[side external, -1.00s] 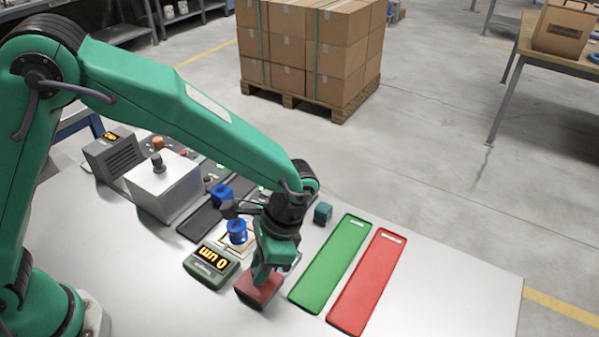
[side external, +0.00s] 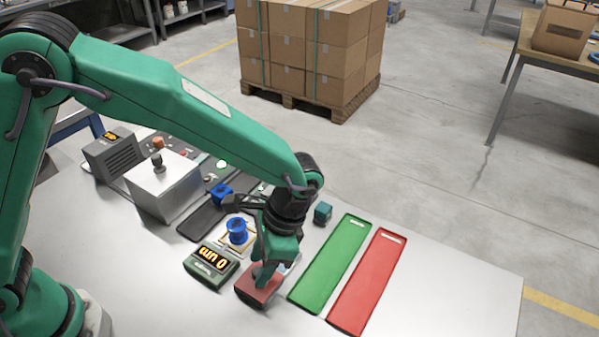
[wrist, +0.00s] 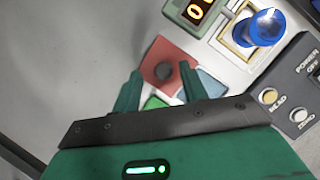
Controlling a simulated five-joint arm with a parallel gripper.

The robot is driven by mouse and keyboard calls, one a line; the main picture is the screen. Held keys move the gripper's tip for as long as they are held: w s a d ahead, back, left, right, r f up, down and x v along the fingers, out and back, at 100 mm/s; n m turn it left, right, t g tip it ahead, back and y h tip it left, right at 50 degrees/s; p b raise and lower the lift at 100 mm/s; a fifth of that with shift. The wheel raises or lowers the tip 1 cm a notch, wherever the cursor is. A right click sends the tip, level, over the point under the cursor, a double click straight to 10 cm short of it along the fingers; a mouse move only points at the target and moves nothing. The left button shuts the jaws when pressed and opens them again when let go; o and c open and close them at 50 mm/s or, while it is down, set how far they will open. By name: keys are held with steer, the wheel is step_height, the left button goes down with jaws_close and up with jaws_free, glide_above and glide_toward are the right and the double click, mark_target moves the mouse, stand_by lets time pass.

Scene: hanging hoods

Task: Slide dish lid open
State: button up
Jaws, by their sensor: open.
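A red square plate with a dark round knob, which looks like the dish lid (wrist: 160,52), lies below my gripper in the wrist view. Pale blue and green patches show beside it; whether these are parts of the dish is unclear. My gripper (wrist: 160,71) is open, with one green finger on each side of the knob. I cannot tell whether the fingers touch it. In the side view the red lid (side external: 256,294) sits near the table's front edge, and my gripper (side external: 264,279) hangs over it and hides part of it.
A green gauge (side external: 211,265) reading 0 um and a blue spool-shaped part (side external: 237,231) stand close left of the lid. A green tray (side external: 330,265) and a red tray (side external: 366,283) lie to the right. A small teal cube (side external: 323,212) sits behind.

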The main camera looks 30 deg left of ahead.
mark_target(275, 277)
steer(key=v, duration=0.6)
steer(key=shift+r, duration=0.15)
steer(key=s+a+r+n+t+h, duration=0.1)
steer(key=a+r+n+t+h, duration=0.25)
steer(key=a+r, duration=0.8)
steer(key=s+a+r+n+t, duration=0.1)
steer(key=s+a+n+t, duration=0.4)
steer(key=a, duration=0.8)
steer(key=s, duration=0.3)
steer(key=shift+s+a+r+y, duration=0.25)
steer(key=shift+s+y, duration=0.05)
steer(key=shift+y, duration=0.05)
